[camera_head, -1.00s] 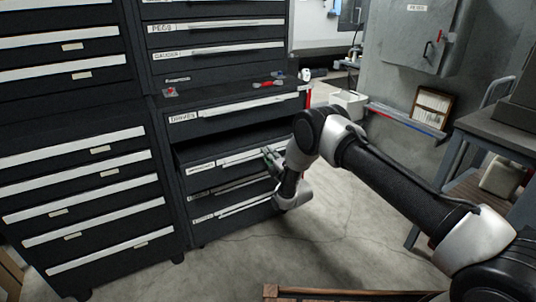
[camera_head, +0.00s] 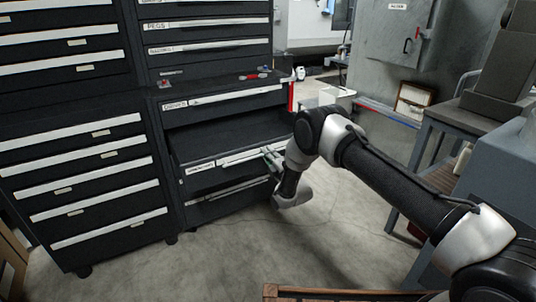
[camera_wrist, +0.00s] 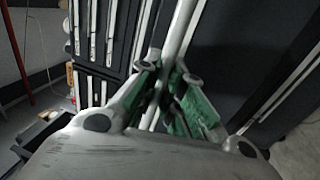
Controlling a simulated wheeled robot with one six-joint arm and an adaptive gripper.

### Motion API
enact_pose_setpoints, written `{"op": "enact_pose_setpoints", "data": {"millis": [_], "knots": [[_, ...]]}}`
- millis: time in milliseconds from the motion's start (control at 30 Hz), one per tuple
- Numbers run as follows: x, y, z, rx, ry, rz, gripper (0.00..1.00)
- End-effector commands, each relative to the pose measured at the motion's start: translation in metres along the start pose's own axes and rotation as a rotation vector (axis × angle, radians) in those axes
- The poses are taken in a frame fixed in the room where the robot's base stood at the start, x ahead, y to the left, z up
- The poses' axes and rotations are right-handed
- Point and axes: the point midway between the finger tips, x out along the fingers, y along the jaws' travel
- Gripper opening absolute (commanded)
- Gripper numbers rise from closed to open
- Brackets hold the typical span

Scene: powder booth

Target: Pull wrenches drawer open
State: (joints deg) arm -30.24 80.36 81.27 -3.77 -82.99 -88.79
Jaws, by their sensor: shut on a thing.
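The wrenches drawer (camera_head: 188,178) is in the lower right black cabinet, below the drawer labelled drivers. It stands out from the cabinet, with a dark open space above its front; its small label is hard to read. My gripper (camera_head: 273,157) is at the right part of its pale handle strip (camera_head: 230,158). In the wrist view my gripper's green-padded fingers (camera_wrist: 181,92) are shut on the long pale handle bar (camera_wrist: 182,30). The drawer's contents cannot be made out.
The drivers drawer (camera_head: 225,101) above is shut. Another drawer (camera_head: 228,193) is below. A closed drawer cabinet (camera_head: 85,185) stands at left. A workbench (camera_head: 470,115) is at right. Concrete floor (camera_head: 240,255) in front is clear. A wooden edge (camera_head: 340,294) shows at the bottom.

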Motion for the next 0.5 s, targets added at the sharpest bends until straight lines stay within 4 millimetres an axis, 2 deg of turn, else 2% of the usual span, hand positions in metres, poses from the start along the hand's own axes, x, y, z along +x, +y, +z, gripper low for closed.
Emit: {"op": "enact_pose_setpoints", "data": {"millis": [100,133,233,500], "knots": [[-0.0005,-0.0008,0.0004,0.0,-0.001,-0.002,0.0],[-0.0005,-0.0008,0.0004,0.0,-0.001,-0.002,0.13],[-0.0004,-0.0007,0.0004,0.0,-0.001,-0.002,0.31],[-0.0002,-0.0002,0.0002,0.0,0.0,-0.001,0.31]]}}
